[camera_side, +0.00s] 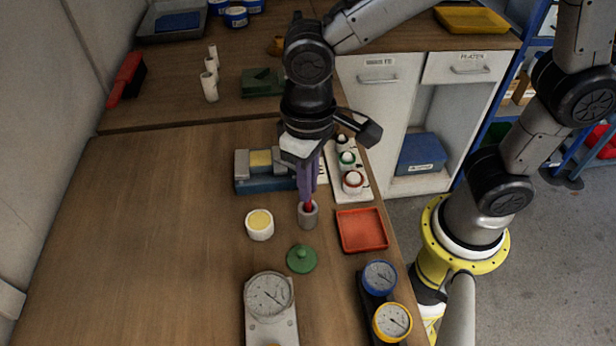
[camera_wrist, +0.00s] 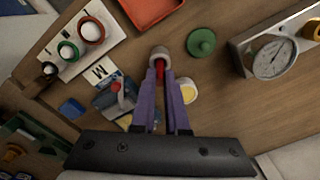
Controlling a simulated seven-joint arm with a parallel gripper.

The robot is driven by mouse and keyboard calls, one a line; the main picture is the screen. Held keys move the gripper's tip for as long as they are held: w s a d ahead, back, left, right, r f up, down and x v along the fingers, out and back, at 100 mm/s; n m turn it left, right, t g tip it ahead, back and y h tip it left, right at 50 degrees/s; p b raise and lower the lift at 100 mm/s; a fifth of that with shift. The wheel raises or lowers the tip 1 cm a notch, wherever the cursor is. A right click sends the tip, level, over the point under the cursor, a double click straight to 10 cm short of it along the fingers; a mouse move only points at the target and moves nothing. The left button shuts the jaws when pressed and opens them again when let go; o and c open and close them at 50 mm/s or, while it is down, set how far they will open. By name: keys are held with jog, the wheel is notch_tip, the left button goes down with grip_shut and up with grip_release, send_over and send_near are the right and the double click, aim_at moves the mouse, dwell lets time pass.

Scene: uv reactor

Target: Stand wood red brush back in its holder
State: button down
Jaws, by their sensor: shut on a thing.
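The red brush (camera_side: 308,205) is a thin red piece between my purple fingertips; most of it is hidden by the fingers. My gripper (camera_side: 307,192) points down and is shut on it. The holder (camera_side: 308,216) is a small grey cup standing on the bench directly below the fingertips. In the wrist view, the red brush (camera_wrist: 160,69) shows between the fingers, with the holder (camera_wrist: 158,53) right at its far end. The brush appears to reach the cup's mouth; how deep it sits inside is hidden.
A white pot with yellow contents (camera_side: 260,224), a green knobbed lid (camera_side: 301,258) and a red tray (camera_side: 362,231) surround the holder. Gauges (camera_side: 269,296) are in front. The left bench is clear.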

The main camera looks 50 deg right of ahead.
jog(key=shift+f, duration=0.1)
jog(key=c, duration=1.4)
grip_release()
jog(key=o, duration=0.6)
jog(key=shift+c, duration=0.2)
notch_tip(320, 180, up, 14)
jog(key=shift+f, duration=0.15)
